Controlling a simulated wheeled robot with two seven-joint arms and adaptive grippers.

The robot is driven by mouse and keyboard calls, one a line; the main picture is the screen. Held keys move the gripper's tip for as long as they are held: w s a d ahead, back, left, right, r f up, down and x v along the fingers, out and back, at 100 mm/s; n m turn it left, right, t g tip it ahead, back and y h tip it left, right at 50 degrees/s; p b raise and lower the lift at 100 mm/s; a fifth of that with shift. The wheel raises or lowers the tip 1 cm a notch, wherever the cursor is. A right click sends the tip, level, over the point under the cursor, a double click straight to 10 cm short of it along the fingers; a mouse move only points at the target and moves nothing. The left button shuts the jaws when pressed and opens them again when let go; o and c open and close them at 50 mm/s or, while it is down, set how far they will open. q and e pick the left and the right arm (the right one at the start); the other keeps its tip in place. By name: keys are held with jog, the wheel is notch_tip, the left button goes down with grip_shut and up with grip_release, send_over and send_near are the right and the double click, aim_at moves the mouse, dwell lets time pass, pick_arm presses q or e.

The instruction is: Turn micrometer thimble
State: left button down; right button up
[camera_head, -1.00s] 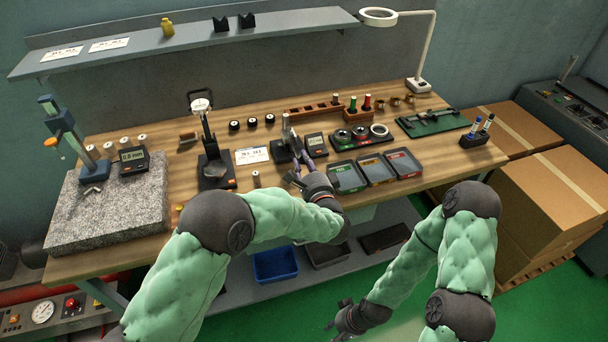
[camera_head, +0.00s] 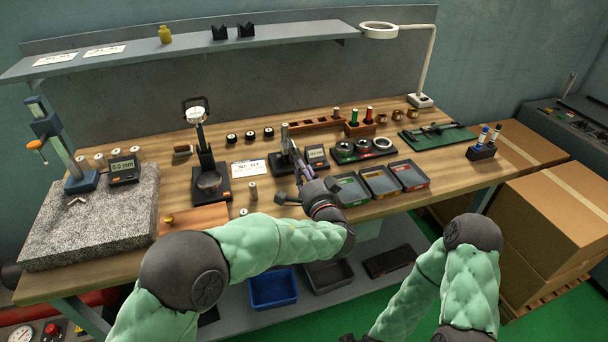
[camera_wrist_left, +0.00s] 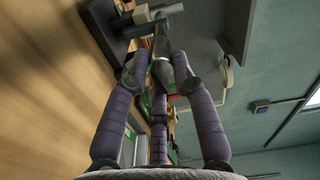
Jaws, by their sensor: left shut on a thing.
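The micrometer (camera_wrist_left: 161,46) shows in the left wrist view as a metal barrel and thimble fixed to a dark stand (camera_wrist_left: 108,22). In the head view its stand (camera_head: 281,163) is on the wooden bench, left of a small digital display. My left gripper (camera_head: 294,154) reaches in from the front at the stand. In the left wrist view its purple fingers (camera_wrist_left: 161,68) are closed around the grey tapered thimble. The fingers hide part of the micrometer in the head view. My right arm hangs low at the right, with its gripper below the frame.
A digital display (camera_head: 316,155) and a tray of gauge rings (camera_head: 363,150) sit right of the stand. Three parts bins (camera_head: 380,184) lie in front. A dial gauge stand (camera_head: 207,165) and a granite plate (camera_head: 85,228) are to the left. A shelf (camera_head: 110,58) spans above.

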pick_arm(q)
jog(key=shift+s+d+f, duration=0.1)
jog(key=shift+s+f, duration=0.05)
jog(key=shift+f, duration=0.5)
jog(key=c, duration=1.3)
grip_release()
jog(key=shift+r, duration=0.15)
jog(key=shift+r, duration=0.3)
jog(key=v, duration=1.1)
jog(key=shift+s+d, duration=0.15)
jog(key=shift+s, duration=0.2)
